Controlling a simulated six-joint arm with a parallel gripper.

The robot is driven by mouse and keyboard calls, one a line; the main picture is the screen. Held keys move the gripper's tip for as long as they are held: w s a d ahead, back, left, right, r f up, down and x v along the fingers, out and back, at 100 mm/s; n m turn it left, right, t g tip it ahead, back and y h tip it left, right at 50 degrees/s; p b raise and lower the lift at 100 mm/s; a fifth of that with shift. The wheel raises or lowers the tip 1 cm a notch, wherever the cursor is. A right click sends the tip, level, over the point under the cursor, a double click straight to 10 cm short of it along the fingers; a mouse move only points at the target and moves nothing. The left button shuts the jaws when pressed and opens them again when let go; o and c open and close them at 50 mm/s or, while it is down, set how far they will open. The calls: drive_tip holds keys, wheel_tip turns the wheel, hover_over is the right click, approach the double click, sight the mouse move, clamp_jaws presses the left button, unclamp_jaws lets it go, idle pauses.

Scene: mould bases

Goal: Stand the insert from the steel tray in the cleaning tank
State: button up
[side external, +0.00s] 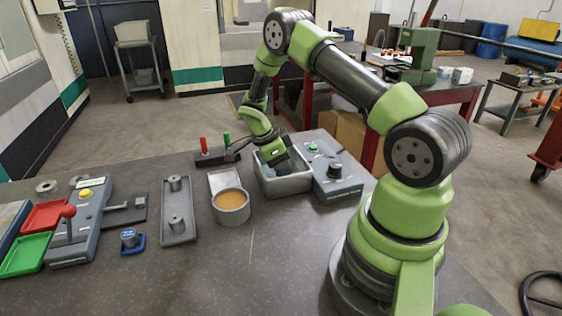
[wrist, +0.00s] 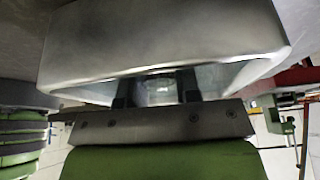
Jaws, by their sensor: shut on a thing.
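The cleaning tank (side external: 286,186) is an open grey rectangular box with bluish liquid inside, right of the middle of the table. My gripper (side external: 284,162) reaches down into it from above. In the wrist view the two dark fingers of my gripper (wrist: 157,84) are shut on an insert (wrist: 160,92), a small grey metal piece inside the tank's opening. The tank's wall (wrist: 165,38) fills the top of that view. The insert's lower end and whether it touches the tank floor are hidden. The steel tray (side external: 180,208) lies to the left with two grey upright cylindrical pieces on it.
A round pot with orange contents (side external: 231,205) stands just left of the tank. A control box (side external: 338,188) with a black knob stands close on its right. A dark block with red and green levers (side external: 216,156) is behind. The front table is clear.

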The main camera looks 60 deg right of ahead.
drive_tip(key=o, duration=1.1)
drive_tip(key=v, duration=1)
drive_tip(key=shift+w, duration=0.1)
